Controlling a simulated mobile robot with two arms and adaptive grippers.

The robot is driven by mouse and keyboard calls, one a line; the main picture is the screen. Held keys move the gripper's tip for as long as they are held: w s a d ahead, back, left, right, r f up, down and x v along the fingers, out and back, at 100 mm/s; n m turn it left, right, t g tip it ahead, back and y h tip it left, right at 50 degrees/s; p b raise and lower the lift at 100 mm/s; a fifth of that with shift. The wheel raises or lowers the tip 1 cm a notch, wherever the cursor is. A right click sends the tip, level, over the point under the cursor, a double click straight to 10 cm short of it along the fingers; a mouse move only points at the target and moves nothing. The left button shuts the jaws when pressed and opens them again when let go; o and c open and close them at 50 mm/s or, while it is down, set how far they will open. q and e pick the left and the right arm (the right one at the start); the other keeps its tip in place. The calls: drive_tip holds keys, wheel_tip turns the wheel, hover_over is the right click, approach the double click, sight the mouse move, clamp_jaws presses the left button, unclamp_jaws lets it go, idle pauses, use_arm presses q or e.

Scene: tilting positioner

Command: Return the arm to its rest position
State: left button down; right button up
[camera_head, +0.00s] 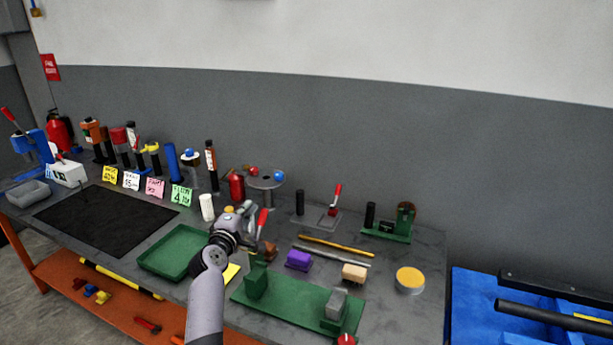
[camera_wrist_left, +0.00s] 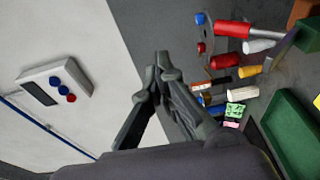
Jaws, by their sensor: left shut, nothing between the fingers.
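My left arm comes up from the bottom of the head view, and its gripper (camera_head: 246,212) is over the bench, behind the right end of the green tray (camera_head: 165,262). The fingers look small and partly merge with the items behind them. In the left wrist view the two fingers (camera_wrist_left: 163,70) meet at their tips, shut with nothing between them. The gripper appears raised above the bench, with no clear contact with any object. My right gripper is not in view.
A grey bench (camera_head: 408,322) carries a black mat (camera_head: 100,222), a green fixture (camera_head: 290,306), a red-handled clamp (camera_head: 332,212) and a yellow-topped disc (camera_head: 409,279). Bottles and tools stand along the back. Blue bins (camera_head: 480,325) are at right. A button box (camera_wrist_left: 55,82) is on the wall.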

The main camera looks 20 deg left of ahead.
use_arm(q)
drive_tip(key=s+d+f+m+g+h, duration=0.2)
drive_tip(key=s+d+f+m+g, duration=0.2)
drive_tip(key=s+d+f+m, duration=0.55)
drive_tip(key=s+d+f+m+g+h, duration=0.2)
drive_tip(key=s+d+f+m+g, duration=0.15)
drive_tip(key=s+f, duration=0.6)
drive_tip(key=s+d+m+g+y, duration=0.1)
drive_tip(key=s+d+m+g, duration=0.25)
drive_tip(key=s, duration=0.95)
drive_tip(key=s+d+m+g+y, duration=0.1)
drive_tip(key=s+d+m+g, duration=0.3)
drive_tip(key=s, duration=0.9)
wheel_tip(320, 180, down, 32)
drive_tip(key=s+a+f+b, duration=0.1)
drive_tip(key=s+a+b, duration=0.1)
drive_tip(key=b, duration=0.4)
drive_tip(key=s+a+f+b, duration=0.1)
drive_tip(key=s+f+b, duration=0.1)
drive_tip(key=s+f, duration=0.6)
drive_tip(key=s+a+f+m+g+b, duration=0.1)
drive_tip(key=s+f+b, duration=0.2)
drive_tip(key=s+f, duration=0.6)
wheel_tip(320, 180, down, 4)
drive_tip(key=shift+a+r, duration=0.1)
drive_tip(key=shift+a, duration=0.3)
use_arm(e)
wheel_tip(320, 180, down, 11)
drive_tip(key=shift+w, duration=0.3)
